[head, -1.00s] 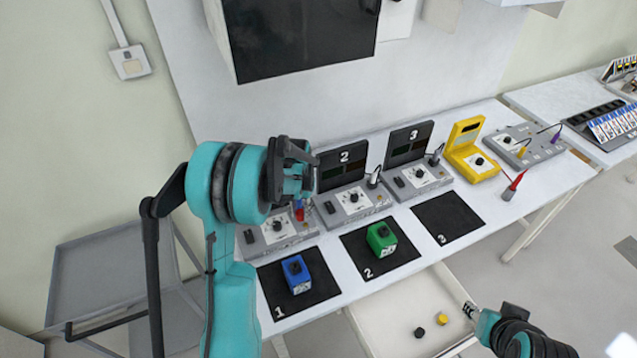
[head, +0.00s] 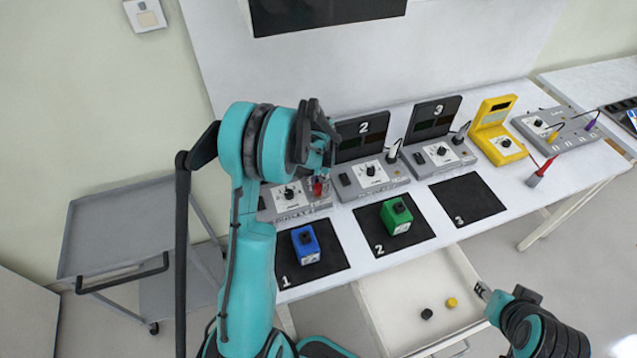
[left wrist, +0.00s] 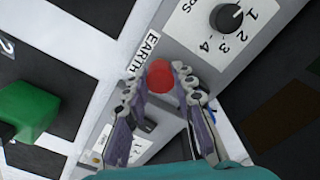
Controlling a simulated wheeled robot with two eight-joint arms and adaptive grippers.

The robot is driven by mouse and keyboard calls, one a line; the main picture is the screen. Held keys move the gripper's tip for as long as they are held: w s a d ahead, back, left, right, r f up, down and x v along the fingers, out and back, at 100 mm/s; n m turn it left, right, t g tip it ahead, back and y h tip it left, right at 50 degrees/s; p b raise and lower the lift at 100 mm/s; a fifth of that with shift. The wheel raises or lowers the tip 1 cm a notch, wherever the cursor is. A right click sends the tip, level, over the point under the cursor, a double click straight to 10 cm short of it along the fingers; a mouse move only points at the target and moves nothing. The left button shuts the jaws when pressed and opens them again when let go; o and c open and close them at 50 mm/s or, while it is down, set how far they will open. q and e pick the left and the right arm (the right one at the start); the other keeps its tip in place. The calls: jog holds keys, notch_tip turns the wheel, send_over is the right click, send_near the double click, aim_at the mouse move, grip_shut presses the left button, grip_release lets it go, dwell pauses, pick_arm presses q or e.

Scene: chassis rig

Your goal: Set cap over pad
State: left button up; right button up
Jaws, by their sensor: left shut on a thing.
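A round red cap (left wrist: 160,77) sits between the fingertips of my left gripper (left wrist: 158,90), which is shut on it. In the left wrist view the cap is beside the EARTH label (left wrist: 142,52) on a grey unit (left wrist: 195,45); I cannot tell whether it touches the unit. In the head view my left gripper (head: 325,150) is over the leftmost grey unit (head: 288,199), with the red cap (head: 318,187) below it. No pad is clearly seen under the cap. My right gripper (head: 482,291) is by the drawer's right side; its fingers are too small to judge.
A blue block (head: 306,244) and a green block (head: 397,216) stand on black mats 1 and 2; mat 3 (head: 467,200) is empty. The open drawer (head: 385,296) holds a black cap (head: 427,314) and a yellow cap (head: 451,303). A grey cart (head: 115,225) stands left.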

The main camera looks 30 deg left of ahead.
pick_arm(q)
jog(key=shift+f, duration=0.45)
jog(key=shift+f+b, duration=0.55)
jog(key=shift+b, duration=0.05)
jog(key=o, duration=0.8)
jog(key=shift+o, duration=0.2)
jog(key=shift+r, duration=0.1)
notch_tip(320, 180, up, 12)
jog(key=shift+d, duration=0.1)
